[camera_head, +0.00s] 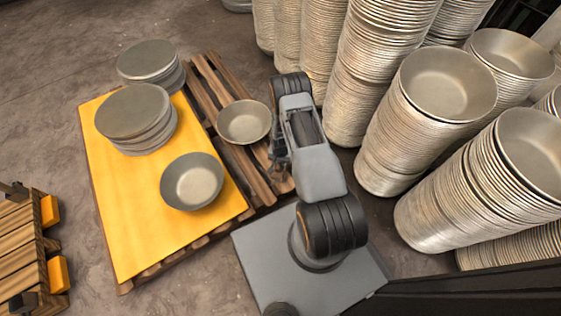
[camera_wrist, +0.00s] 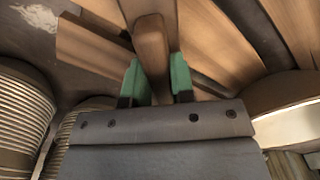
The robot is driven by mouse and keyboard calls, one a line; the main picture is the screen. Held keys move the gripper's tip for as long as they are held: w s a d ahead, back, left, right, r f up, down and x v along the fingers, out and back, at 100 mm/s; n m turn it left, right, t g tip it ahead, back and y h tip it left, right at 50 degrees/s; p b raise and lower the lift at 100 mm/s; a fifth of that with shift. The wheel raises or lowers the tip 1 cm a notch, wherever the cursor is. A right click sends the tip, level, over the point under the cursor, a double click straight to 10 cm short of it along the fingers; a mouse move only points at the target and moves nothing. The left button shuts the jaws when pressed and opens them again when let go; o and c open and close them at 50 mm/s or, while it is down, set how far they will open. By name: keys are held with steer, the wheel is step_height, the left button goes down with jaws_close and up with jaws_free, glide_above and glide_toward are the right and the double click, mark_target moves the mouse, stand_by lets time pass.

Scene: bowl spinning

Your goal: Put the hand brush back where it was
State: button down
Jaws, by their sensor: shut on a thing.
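In the wrist view my gripper (camera_wrist: 155,78) has green finger pads shut on a rounded wooden handle, which I take to be the hand brush (camera_wrist: 151,45). The handle points away from the wrist, over the wooden slats below. The brush's bristles do not show. In the head view my gripper (camera_head: 277,160) is low over the right edge of the pallet (camera_head: 205,85), just right of a metal bowl (camera_head: 244,122). The arm hides most of it there, and I cannot make out the brush. Whether the brush touches the slats cannot be told.
A yellow sheet (camera_head: 125,235) covers the pallet's left part and carries another bowl (camera_head: 192,182) and a stack of metal discs (camera_head: 133,110). A second disc stack (camera_head: 148,62) stands behind. Tall bowl stacks (camera_head: 435,110) crowd the right.

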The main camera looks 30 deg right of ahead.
steer(key=shift+f, duration=0.2)
steer(key=c, duration=1)
jaws_free()
steer(key=s+a+r+n+t+p, duration=0.1)
steer(key=a+r+n+p, duration=0.1)
steer(key=r, duration=1.7)
steer(key=a+r+n+p, duration=0.2)
steer(key=a+r+p, duration=0.1)
steer(key=r, duration=1.7)
steer(key=s+a+r+n, duration=0.1)
steer(key=s+r, duration=0.3)
steer(key=s, duration=0.1)
steer(key=s+a+r+n+t, duration=0.1)
steer(key=s+r, duration=0.3)
steer(key=s, duration=0.1)
steer(key=s+a+r+n, duration=0.1)
steer(key=s+a+r, duration=0.1)
steer(key=s+r, duration=0.2)
steer(key=shift+s+r+n+t, duration=0.3)
steer(key=shift+s+r+t, duration=0.1)
